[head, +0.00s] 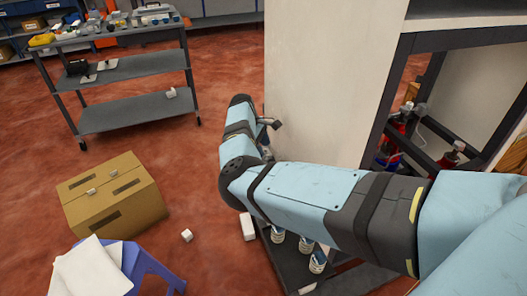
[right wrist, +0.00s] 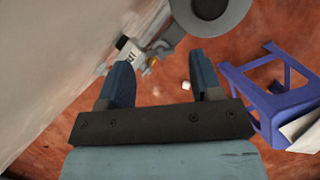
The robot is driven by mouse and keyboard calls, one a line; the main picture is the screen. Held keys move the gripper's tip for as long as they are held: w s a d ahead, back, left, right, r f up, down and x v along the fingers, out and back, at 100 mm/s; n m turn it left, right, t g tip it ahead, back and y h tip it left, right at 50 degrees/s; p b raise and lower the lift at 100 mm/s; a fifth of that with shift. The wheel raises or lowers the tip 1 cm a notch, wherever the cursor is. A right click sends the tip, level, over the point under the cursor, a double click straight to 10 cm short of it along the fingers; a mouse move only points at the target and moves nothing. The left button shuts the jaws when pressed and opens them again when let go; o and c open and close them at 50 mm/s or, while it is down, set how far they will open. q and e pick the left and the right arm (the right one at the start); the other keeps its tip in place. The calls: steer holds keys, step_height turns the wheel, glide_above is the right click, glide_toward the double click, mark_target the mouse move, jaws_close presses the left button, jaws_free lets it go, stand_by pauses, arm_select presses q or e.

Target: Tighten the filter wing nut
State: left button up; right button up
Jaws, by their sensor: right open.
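My right arm crosses the head view from the right. Its gripper (head: 270,128) is beside the white cabinet panel (head: 325,75), largely hidden behind my own arm. In the right wrist view the right gripper (right wrist: 160,65) is open, with nothing between its fingers. Just beyond the fingertips is a metal fitting (right wrist: 131,50) with a white label, small silver and brass-coloured parts, and a grey round housing (right wrist: 215,10) above. I cannot tell which part is the wing nut. My left gripper is not in view.
A purple stool (head: 150,268) with white cloth and a cardboard box (head: 112,196) stand on the red floor. A grey cart (head: 125,67) is farther back. White-and-blue cups (head: 306,245) stand low by the cabinet. The cabinet panel borders the gripper closely.

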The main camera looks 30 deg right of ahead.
steer(key=v, duration=1.1)
steer(key=shift+r, duration=0.15)
